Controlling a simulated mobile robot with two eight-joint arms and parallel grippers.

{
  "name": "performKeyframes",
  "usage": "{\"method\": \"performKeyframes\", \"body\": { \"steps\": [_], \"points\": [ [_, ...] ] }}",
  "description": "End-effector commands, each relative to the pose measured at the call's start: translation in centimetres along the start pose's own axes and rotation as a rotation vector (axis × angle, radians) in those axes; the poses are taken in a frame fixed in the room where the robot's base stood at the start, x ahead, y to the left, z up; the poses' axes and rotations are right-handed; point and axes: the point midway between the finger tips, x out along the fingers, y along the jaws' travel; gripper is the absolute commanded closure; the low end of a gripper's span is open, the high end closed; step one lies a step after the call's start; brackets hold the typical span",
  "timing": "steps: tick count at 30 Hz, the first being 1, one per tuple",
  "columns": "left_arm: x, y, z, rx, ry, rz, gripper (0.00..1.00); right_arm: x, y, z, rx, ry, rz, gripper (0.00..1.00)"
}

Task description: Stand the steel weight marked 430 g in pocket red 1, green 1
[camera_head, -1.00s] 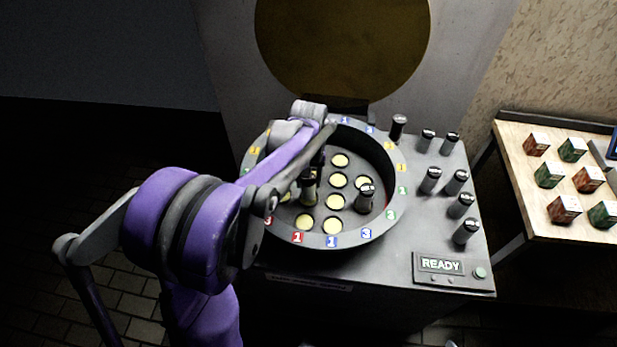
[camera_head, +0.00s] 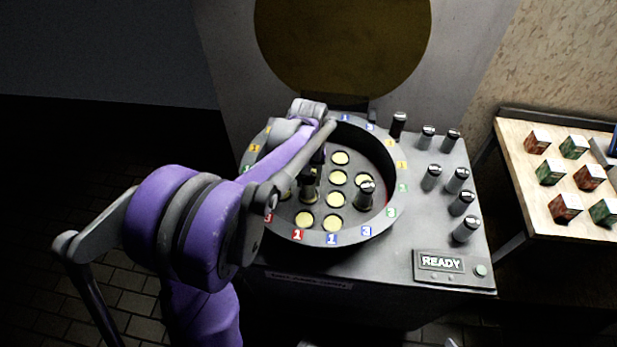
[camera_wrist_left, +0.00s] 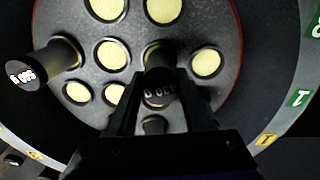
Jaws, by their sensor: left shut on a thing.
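My left gripper (camera_head: 313,176) reaches down into the round grey drum (camera_head: 347,237) and is shut on a dark steel weight (camera_head: 308,194). My right gripper is not in view.
Another weight (camera_head: 366,196) stands inside the drum, right of my gripper. Several weights (camera_head: 432,178) stand on the grey deck right of the drum. A READY panel (camera_head: 441,264) sits at the deck's front right. A wooden table (camera_head: 521,186) holds several small boxes.

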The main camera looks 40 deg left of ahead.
Motion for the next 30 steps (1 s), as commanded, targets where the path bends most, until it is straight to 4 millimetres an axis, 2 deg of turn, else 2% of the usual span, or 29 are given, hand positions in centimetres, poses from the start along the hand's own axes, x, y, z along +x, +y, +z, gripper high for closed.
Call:
{"method": "performKeyframes", "body": {
  "steps": [18, 19, 24, 30],
  "points": [
    [0.94, 0.01, 0.00, 0.000, 0.000, 0.000, 1.00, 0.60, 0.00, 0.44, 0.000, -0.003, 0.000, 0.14],
    [0.89, 0.01, 0.00, 0.000, 0.000, 0.000, 0.44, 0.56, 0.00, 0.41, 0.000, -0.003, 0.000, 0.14],
    [0.87, 0.01, -0.01, 0.000, 0.000, 0.000, 0.14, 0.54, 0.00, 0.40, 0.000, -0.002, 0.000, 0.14],
    [0.87, 0.01, 0.00, 0.000, 0.000, 0.000, 0.14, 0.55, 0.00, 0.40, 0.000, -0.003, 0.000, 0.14]
  ]
}}
